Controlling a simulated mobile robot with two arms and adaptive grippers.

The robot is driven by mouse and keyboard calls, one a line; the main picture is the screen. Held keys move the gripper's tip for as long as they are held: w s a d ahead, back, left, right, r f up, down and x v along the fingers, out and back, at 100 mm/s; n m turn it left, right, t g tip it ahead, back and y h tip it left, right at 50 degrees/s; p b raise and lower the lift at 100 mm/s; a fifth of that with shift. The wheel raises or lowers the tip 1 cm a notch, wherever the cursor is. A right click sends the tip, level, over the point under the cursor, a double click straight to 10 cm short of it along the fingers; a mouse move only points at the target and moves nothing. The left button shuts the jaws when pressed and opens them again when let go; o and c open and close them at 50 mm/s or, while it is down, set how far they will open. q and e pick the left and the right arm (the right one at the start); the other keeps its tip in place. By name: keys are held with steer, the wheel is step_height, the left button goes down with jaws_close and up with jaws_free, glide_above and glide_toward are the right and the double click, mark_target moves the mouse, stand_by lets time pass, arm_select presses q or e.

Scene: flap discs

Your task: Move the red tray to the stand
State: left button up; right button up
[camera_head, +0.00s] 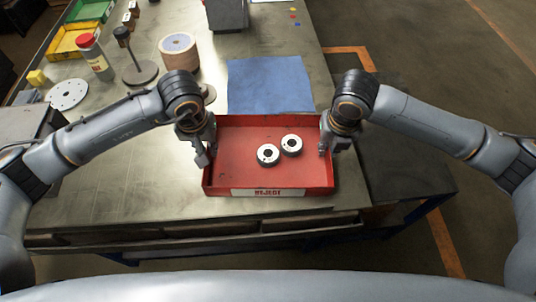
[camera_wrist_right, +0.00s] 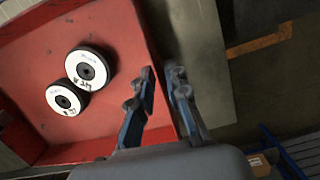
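The red tray (camera_head: 225,168) lies on the metal bench near its front edge, with a white "REJECT" label on the front wall. Two pale ring-shaped discs (camera_head: 268,154) (camera_head: 292,144) rest inside it. My left gripper (camera_head: 201,158) is at the tray's left wall; its finger gap is unclear. My right gripper (camera_head: 325,146) is at the right wall. In the right wrist view its fingers (camera_wrist_right: 162,78) stand apart on either side of the red tray's wall (camera_wrist_right: 152,45); firm contact does not show. I cannot clearly identify the stand; a dark surface (camera_head: 408,172) with blue supports is at right.
A blue mat (camera_head: 268,84) lies just behind the tray. Behind left are a stack of discs (camera_head: 179,52), a spindle (camera_head: 138,72), a red-capped bottle (camera_head: 95,58), a perforated disc (camera_head: 68,94) and yellow and green bins (camera_head: 72,38). Open floor lies to the right.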

arm_select(q)
jaws_close()
arm_select(e)
jaws_close()
arm_select(q)
steer(key=shift+w+r, duration=0.1)
steer(key=shift+r, duration=0.1)
arm_select(e)
steer(key=shift+w+r, duration=0.1)
steer(key=shift+r, duration=0.1)
